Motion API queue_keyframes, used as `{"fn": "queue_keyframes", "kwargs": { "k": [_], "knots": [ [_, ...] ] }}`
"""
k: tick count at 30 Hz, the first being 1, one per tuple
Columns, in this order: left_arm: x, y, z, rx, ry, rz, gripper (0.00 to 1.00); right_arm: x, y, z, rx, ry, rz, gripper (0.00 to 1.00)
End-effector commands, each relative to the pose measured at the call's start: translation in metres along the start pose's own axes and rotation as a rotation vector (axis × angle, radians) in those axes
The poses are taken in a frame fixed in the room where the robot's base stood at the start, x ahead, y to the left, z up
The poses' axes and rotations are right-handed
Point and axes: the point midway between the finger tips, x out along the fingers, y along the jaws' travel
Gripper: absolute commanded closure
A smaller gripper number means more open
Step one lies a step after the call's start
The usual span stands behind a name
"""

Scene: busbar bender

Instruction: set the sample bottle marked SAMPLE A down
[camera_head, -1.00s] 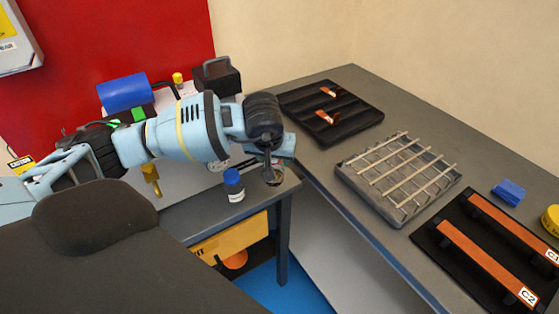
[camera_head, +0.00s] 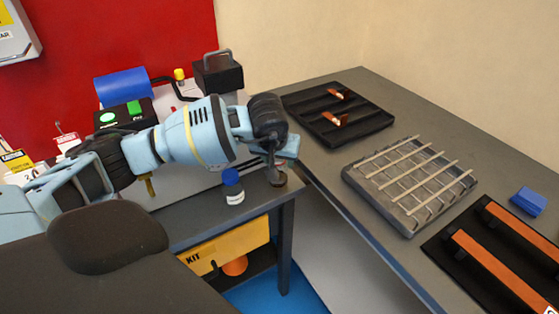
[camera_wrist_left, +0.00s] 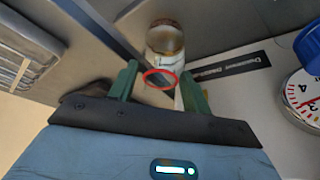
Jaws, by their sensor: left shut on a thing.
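My left gripper (camera_head: 275,166) points down at the front right corner of the grey bench (camera_head: 185,230). It is shut on a small bottle (camera_head: 279,179) with a brownish end, low at the bench top; I cannot tell whether its base touches. In the left wrist view the green fingers (camera_wrist_left: 160,76) are on either side of a red ring. The bottle's pale body and amber-brown end (camera_wrist_left: 165,42) show beyond the ring. No SAMPLE A marking is readable. My right gripper is not in view.
A blue-capped bottle (camera_head: 232,187) stands left of the gripper. A round dial (camera_wrist_left: 305,98) shows in the left wrist view. Across a gap, the right table holds a black tray (camera_head: 355,132), a wire rack (camera_head: 410,183), a blue block (camera_head: 528,201) and copper bars (camera_head: 497,268).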

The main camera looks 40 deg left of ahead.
Motion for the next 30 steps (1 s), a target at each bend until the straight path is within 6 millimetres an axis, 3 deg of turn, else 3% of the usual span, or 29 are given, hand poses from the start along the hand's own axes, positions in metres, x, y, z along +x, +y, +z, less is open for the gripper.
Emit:
{"fn": "queue_keyframes", "kwargs": {
  "k": [8, 9, 14, 23, 30],
  "knots": [
    [0.002, 0.0, 0.0, -0.001, 0.002, 0.001, 0.79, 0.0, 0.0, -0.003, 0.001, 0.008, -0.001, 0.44],
    [0.002, 0.0, 0.001, -0.001, 0.002, 0.001, 0.49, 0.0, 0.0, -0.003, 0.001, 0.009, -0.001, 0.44],
    [0.001, 0.0, 0.0, -0.001, 0.002, 0.001, 0.3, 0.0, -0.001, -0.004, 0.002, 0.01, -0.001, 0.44],
    [0.0, 0.0, -0.001, -0.001, 0.002, 0.001, 0.3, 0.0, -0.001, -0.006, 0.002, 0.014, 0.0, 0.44],
    [-0.029, 0.0, -0.003, 0.001, 0.006, 0.002, 0.3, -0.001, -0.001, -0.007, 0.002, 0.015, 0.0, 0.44]
  ]
}}
